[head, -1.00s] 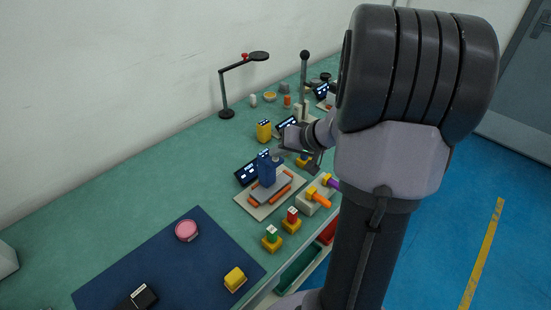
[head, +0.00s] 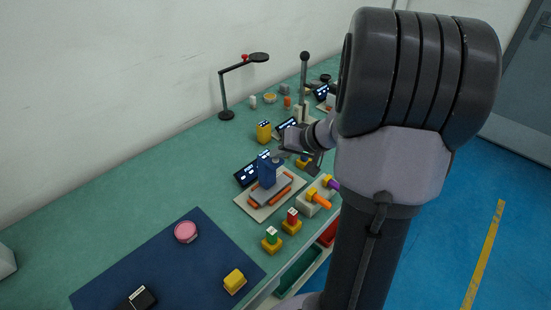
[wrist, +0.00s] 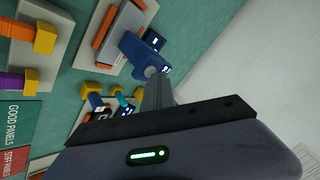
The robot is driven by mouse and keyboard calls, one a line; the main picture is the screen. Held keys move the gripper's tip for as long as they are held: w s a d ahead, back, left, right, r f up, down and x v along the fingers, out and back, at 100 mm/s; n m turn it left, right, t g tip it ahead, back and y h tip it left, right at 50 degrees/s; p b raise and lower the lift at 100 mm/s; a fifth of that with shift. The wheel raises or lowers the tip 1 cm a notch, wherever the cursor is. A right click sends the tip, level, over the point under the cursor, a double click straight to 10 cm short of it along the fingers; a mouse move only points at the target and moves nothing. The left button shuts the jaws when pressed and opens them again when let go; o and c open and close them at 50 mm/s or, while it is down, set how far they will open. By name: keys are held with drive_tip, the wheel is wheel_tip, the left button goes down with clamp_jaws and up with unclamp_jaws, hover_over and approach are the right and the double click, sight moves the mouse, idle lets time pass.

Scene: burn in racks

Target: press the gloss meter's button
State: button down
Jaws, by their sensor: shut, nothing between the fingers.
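A blue device (head: 266,172), which looks like the gloss meter, stands on a grey panel between orange bars on a pale base plate (head: 262,213). In the wrist view the blue device (wrist: 138,48) shows a round grey button (wrist: 150,72) on its end. My gripper (wrist: 157,82) is shut and empty, its thin fingers pointing at that button. The fingertips overlap the button's edge in the picture; I cannot tell whether they touch. In the head view my gripper (head: 281,151) is just above and beside the device, partly hidden by my wrist.
A dark display (head: 246,174) stands behind the device, and a yellow unit (head: 264,132) further back. Orange and purple handles (head: 319,199) lie on a block to the right. Red and green blocks on yellow bases stand in front. A blue mat (head: 165,262) lies front left.

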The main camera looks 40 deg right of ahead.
sight(278, 161)
drive_tip(key=shift+r, duration=0.7)
drive_tip(key=shift+r+p, duration=1.5)
drive_tip(key=shift+r, duration=1.05)
